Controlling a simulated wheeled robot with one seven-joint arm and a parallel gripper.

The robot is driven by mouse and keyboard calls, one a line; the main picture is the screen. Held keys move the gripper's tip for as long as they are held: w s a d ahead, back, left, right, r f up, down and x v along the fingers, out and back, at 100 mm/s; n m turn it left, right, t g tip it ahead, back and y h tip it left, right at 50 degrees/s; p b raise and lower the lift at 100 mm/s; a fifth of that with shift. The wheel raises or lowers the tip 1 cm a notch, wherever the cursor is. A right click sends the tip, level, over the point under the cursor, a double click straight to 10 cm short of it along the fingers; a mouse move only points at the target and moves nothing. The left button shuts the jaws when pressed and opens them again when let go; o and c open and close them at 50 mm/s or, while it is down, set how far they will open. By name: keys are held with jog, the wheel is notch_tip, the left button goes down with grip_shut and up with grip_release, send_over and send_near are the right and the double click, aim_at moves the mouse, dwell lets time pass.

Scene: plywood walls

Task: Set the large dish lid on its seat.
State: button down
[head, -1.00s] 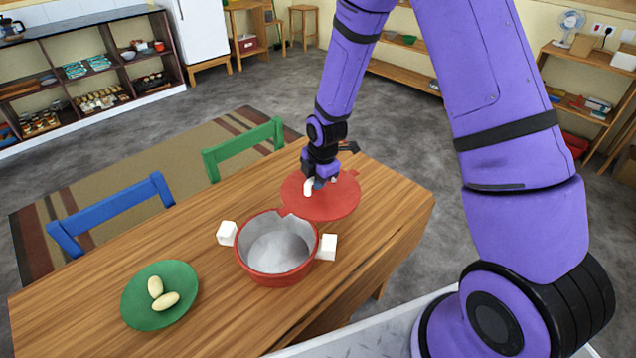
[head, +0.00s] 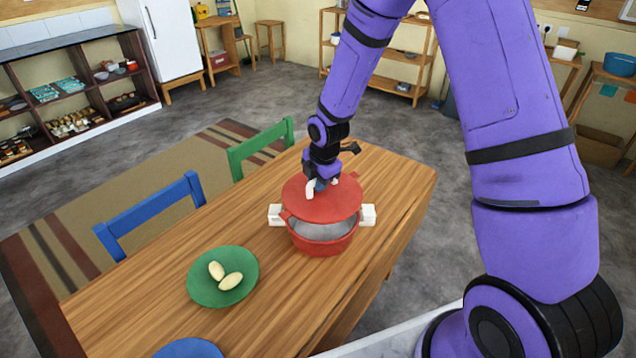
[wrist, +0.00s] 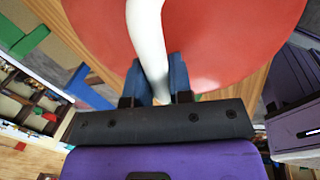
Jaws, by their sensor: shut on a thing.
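The large dish lid (head: 312,207) is a red disc with a white handle (wrist: 148,40). My gripper (head: 321,186) is shut on the handle and holds the lid from above. The lid covers the back part of the red pot (head: 322,243), whose grey inside shows at the front. I cannot tell whether the lid touches the rim. The pot has white block handles at its left and right (head: 368,215) and stands on the wooden table. In the wrist view the handle lies between my dark blue fingers, with the red lid (wrist: 225,40) beyond.
A green plate (head: 206,290) with two pale oval items (head: 230,281) stands left of the pot. Part of a blue plate (head: 190,349) shows at the bottom edge. A blue chair (head: 150,215) and a green chair (head: 260,148) stand along the table's far side.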

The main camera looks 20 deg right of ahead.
aim_at(318, 194)
jog(key=shift+f, duration=1.9)
jog(key=shift+f, duration=0.5)
jog(key=shift+f, duration=0.6)
jog(key=shift+f, duration=0.75)
dwell(0.7)
jog(key=c, duration=0.9)
grip_release()
jog(key=shift+c, duration=0.2)
jog(key=r, duration=0.3)
jog(key=s+r, duration=0.1)
jog(key=r, duration=0.3)
jog(key=s+r, duration=0.1)
jog(key=r, duration=0.2)
jog(key=shift+d+r, duration=0.3)
jog(key=shift+d, duration=0.05)
